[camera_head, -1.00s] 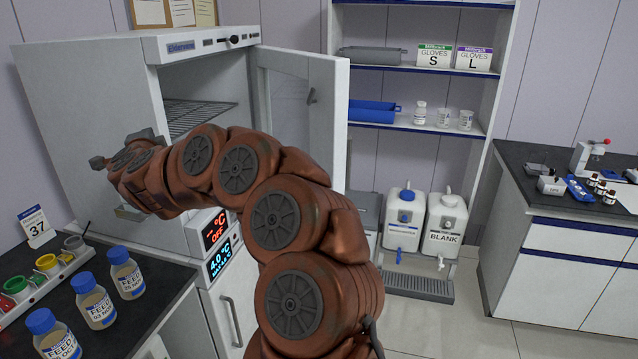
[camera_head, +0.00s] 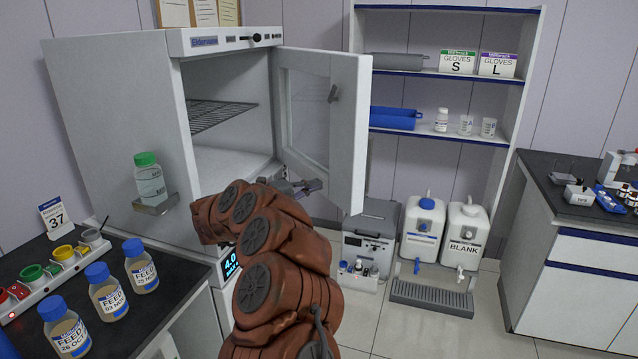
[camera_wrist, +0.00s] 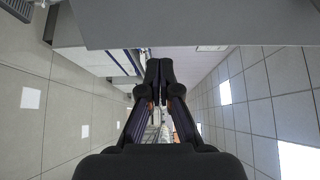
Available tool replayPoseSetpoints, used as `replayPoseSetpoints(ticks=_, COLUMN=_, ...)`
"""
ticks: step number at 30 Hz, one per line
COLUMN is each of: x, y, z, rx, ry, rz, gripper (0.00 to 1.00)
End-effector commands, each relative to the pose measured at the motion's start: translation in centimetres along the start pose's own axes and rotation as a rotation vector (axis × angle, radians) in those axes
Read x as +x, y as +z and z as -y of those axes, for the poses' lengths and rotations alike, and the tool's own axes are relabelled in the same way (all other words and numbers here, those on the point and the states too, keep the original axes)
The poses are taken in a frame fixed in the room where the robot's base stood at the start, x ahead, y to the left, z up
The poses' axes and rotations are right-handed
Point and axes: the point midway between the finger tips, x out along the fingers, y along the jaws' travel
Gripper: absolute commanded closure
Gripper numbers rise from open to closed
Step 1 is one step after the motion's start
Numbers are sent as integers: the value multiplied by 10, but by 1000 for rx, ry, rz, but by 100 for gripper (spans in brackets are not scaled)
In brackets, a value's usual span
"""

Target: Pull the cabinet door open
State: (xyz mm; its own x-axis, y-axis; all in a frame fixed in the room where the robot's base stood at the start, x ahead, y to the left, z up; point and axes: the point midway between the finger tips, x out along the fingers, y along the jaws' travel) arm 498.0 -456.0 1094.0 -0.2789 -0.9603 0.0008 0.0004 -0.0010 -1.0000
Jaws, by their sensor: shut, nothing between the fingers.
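The white cabinet (camera_head: 118,130) stands at left with its chamber showing and a wire rack inside. In the wrist view the closed fingertips (camera_wrist: 160,72) point toward a plain grey panel across the top, probably the door.
A green-capped bottle (camera_head: 148,178) stands on a small shelf at the cabinet's side. Blue-capped feed bottles (camera_head: 107,290) and coloured cups are on the dark bench at left. Shelves (camera_head: 440,133), white canisters (camera_head: 463,235) and a grey box (camera_head: 368,235) stand behind the door.

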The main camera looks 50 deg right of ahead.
Motion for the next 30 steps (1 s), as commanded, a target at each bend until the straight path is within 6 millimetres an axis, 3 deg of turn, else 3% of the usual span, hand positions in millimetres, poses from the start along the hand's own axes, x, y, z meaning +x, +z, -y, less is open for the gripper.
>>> replayPoseSetpoints(ticks=18, x=103, y=-1, z=3, rx=-3, ry=0, rz=-2, gripper=100)
replayPoseSetpoints(ticks=30, x=120, y=0, z=0, rx=-1, ry=1, rz=3, gripper=100)
